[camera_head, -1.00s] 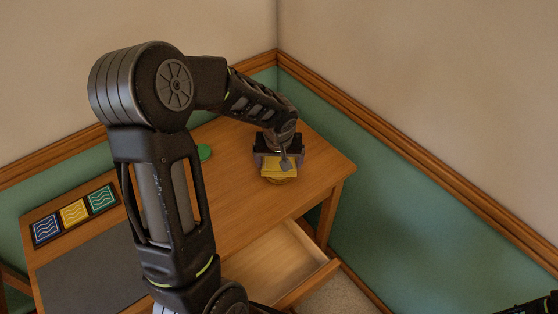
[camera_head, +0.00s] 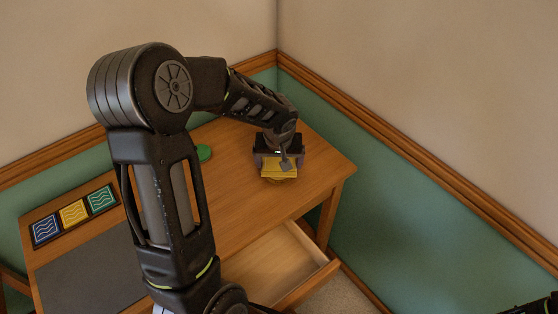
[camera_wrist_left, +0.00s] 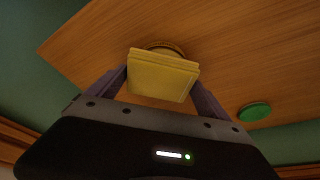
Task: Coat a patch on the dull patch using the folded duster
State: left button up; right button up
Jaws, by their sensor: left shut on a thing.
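The folded yellow duster (camera_head: 279,172) is held by my left gripper (camera_head: 281,158) over the right part of the wooden desk. The left wrist view shows the duster (camera_wrist_left: 162,75) between the two fingers of the left gripper (camera_wrist_left: 160,88), which is shut on it. A round brownish patch (camera_wrist_left: 166,46) peeks out past the duster's far edge in that view; most of it is hidden. In the head view only a thin rim shows under the duster. I cannot tell whether the duster touches it. My right gripper is not clearly in view.
The wooden desk (camera_head: 235,190) stands in a room corner, with an open drawer (camera_head: 285,258) at its front. A green disc (camera_head: 204,152) lies behind my arm. Blue (camera_head: 45,230), yellow (camera_head: 74,213) and green (camera_head: 102,199) wavy-marked tiles sit at left, beside a dark mat (camera_head: 90,268).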

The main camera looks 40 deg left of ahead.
pick_arm(q)
jog(key=shift+r+p, duration=2.05)
jog(key=shift+r, duration=1.45)
jog(key=shift+d+m, duration=0.2)
jog(key=shift+m, duration=0.2)
jog(key=w+d+r+m+h, duration=0.1)
jog(key=w+d+m, duration=0.1)
jog(key=d, duration=0.6)
jog(key=w+d+r+m+h, duration=0.1)
jog(key=d+m, duration=0.3)
jog(key=d, duration=0.4)
jog(key=shift+w+d+r+t, duration=0.3)
jog(key=shift+w+r, duration=0.25)
jog(key=shift+w, duration=0.15)
jog(key=shift+a, duration=0.15)
